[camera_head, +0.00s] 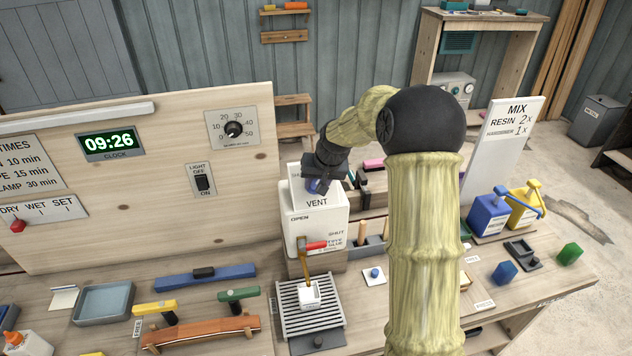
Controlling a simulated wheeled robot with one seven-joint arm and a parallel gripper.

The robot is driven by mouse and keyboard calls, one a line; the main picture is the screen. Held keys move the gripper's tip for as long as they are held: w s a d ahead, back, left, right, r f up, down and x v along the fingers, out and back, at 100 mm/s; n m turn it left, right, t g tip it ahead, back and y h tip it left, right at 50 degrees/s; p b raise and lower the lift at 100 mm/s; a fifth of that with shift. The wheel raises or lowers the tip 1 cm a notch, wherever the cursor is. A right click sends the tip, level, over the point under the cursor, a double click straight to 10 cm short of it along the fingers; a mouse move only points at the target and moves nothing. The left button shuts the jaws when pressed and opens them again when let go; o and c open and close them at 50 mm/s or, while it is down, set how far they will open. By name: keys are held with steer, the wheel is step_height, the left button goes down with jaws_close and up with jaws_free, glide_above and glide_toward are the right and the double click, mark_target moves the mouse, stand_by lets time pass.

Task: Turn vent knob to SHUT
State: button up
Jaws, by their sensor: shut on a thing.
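The vent unit is a white box (318,218) on the bench, marked VENT, with OPEN at its left and SHUT lower at its right. My gripper (318,181) is above the box at its back, dark and seen from behind. A red-handled tap (313,246) sits on the front of the box.
A slatted metal tray (285,300) with a small white cup (310,296) stands before the box. Tools and a blue level (205,277) lie left. Blue (487,216) and yellow (522,207) pump containers stand right.

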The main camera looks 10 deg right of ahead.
steer(key=shift+a+n, duration=0.3)
steer(key=shift+n, duration=0.1)
steer(key=n+h+b, duration=0.1)
steer(key=n+b, duration=0.1)
steer(key=n, duration=0.1)
steer(key=shift+d+f+h, duration=0.1)
steer(key=shift+d+h, duration=0.05)
steer(key=shift+h, duration=0.25)
steer(key=n+h+b, duration=0.1)
steer(key=n+b, duration=0.2)
steer(key=n, duration=0.1)
steer(key=shift+h, duration=0.4)
steer(key=n+b, duration=0.1)
steer(key=n+h+b, duration=0.1)
steer(key=n+b, duration=0.1)
steer(key=shift+a+f+n+t, duration=0.15)
steer(key=shift+a+n+t, duration=0.15)
steer(key=shift+n+t, duration=0.1)
steer(key=shift+a+n+t+h+b, duration=0.3)
steer(key=shift+n+h+b, duration=0.1)
steer(key=shift+n+b, duration=0.45)
steer(key=shift+s+d+n+t+h+b, duration=0.1)
steer(key=shift+d+n+t+h+b, duration=0.1)
steer(key=shift+n+b, duration=0.4)
steer(key=shift+s+d+n+t+h+b, duration=0.1)
steer(key=shift+d+n+t+h+b, duration=0.1)
steer(key=shift+n+b, duration=0.35)
steer(key=shift+a, duration=0.1)
